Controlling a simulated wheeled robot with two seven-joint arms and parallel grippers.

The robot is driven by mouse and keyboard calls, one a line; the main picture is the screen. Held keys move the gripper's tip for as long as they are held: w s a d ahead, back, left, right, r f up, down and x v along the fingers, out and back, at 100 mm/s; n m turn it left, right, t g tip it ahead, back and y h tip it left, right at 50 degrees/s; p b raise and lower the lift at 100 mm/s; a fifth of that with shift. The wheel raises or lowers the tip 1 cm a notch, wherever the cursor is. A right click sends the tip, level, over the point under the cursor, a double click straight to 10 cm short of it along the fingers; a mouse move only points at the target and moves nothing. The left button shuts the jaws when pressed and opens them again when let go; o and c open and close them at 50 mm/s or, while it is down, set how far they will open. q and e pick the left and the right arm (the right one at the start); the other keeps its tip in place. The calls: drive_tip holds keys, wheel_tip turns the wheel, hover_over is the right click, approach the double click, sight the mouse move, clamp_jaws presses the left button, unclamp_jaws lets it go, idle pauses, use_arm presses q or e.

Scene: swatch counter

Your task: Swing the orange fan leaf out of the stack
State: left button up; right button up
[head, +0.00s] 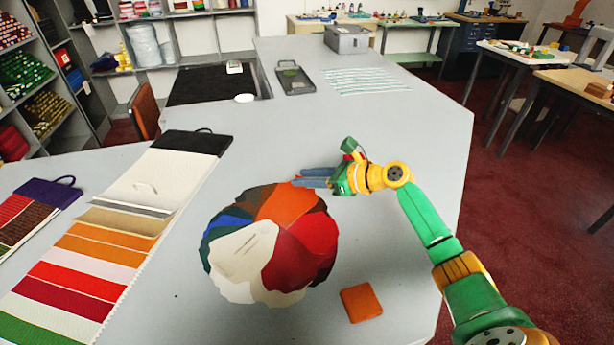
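A round fan of coloured leaves lies on the grey counter (385,125). Its orange leaf (290,206) is at the top of the round, between a dark brown leaf (240,199) and a red leaf (308,247). A cream leaf (243,255) covers the lower left, with blue and green edges showing at the left. My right gripper (304,178) reaches in from the right, its blue-grey fingertips at the outer edge of the orange leaf. The fingers look close together; whether they grip the edge cannot be told. My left gripper is out of view.
A loose orange square (361,302) lies at the front right of the fan. Long swatch cards (110,235) lie to the left. A dark mat (212,86), a grey tray (294,79) and a grey box (346,39) are farther back.

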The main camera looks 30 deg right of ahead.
clamp_jaws()
idle(1.4)
